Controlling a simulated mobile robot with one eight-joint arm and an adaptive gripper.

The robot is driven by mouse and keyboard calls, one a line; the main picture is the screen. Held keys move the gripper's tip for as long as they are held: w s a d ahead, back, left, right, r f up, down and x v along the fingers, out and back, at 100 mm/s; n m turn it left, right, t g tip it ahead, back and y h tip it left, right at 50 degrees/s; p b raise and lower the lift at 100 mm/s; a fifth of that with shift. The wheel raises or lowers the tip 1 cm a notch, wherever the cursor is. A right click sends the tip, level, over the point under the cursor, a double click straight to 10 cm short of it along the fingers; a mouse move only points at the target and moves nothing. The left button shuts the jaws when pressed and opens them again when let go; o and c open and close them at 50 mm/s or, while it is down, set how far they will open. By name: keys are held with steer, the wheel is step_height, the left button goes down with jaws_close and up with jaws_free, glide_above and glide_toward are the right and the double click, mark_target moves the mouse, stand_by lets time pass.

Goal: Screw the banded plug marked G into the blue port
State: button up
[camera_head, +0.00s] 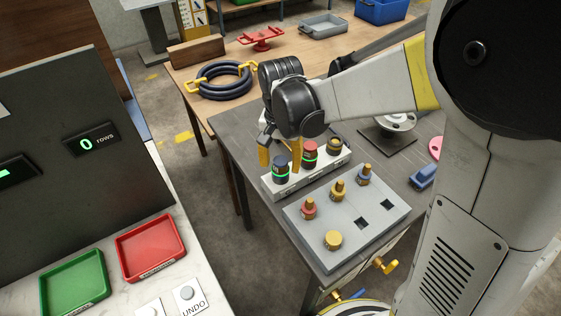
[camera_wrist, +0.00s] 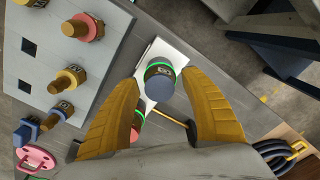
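A dark plug with a blue-grey top and a green band (camera_head: 281,172) stands at the near left end of a white rack (camera_head: 285,190). The same plug shows in the wrist view (camera_wrist: 160,86), with a small mark too blurred to read. A red-topped banded plug (camera_head: 310,153) and a yellow-topped plug (camera_head: 334,144) stand further along the rack; no letter is legible. My gripper (camera_head: 280,158) is open, its yellow fingers on either side of the blue-topped plug, apparently apart from it. The blue port (camera_head: 363,178) stands on a grey panel (camera_head: 330,208), with a brass stud.
A blue block (camera_head: 423,177) lies to the right. A wooden table with a coiled hose (camera_head: 222,82) is behind. Green and red trays are at the left.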

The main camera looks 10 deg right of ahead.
mark_target(281, 160)
steer(key=shift+r, duration=0.15)
step_height(281, 160, up, 12)
steer(key=s+d+f+n+t, duration=0.1)
steer(key=s+d+n+t, duration=0.3)
steer(key=s+d+t, duration=0.3)
steer(key=s+d, duration=0.3)
steer(key=s, duration=0.3)
steer(key=shift+n, duration=0.3)
